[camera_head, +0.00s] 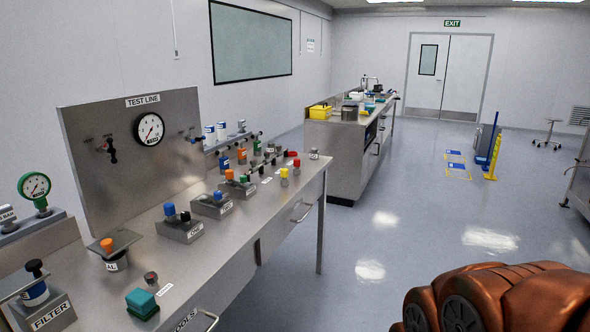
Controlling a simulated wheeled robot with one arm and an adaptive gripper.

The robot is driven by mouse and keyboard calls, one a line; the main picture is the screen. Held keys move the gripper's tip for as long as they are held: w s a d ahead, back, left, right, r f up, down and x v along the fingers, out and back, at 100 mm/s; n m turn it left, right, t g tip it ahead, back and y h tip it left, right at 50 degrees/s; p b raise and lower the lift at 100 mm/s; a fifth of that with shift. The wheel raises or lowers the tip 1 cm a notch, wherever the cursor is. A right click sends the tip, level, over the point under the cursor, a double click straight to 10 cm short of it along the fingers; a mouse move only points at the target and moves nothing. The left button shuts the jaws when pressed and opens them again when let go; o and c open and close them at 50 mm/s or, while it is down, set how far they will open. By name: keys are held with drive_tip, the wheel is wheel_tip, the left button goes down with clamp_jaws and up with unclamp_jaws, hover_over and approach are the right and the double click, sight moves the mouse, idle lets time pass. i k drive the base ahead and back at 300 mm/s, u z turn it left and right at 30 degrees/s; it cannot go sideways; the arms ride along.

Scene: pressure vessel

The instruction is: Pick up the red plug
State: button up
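A small red piece (297,163) stands near the right end of the steel bench (232,214), just behind a yellow-topped piece (284,172). Another red piece (291,154) lies close behind it. Both are small in this view, and I cannot tell for certain which is the red plug. My gripper is not in view. A copper-coloured part at the bottom right appears to be my own arm, well apart from the bench pieces.
Several labelled blocks with coloured knobs (211,204) line the bench front. A TEST LINE panel (133,150) with a gauge stands behind. A second bench (349,150) stands beyond. The floor (400,220) right of the bench is open.

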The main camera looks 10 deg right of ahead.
sight(296, 171)
drive_tip(key=z, duration=1.25)
drive_tip(key=i, duration=2.55)
drive_tip(key=u, duration=2.8)
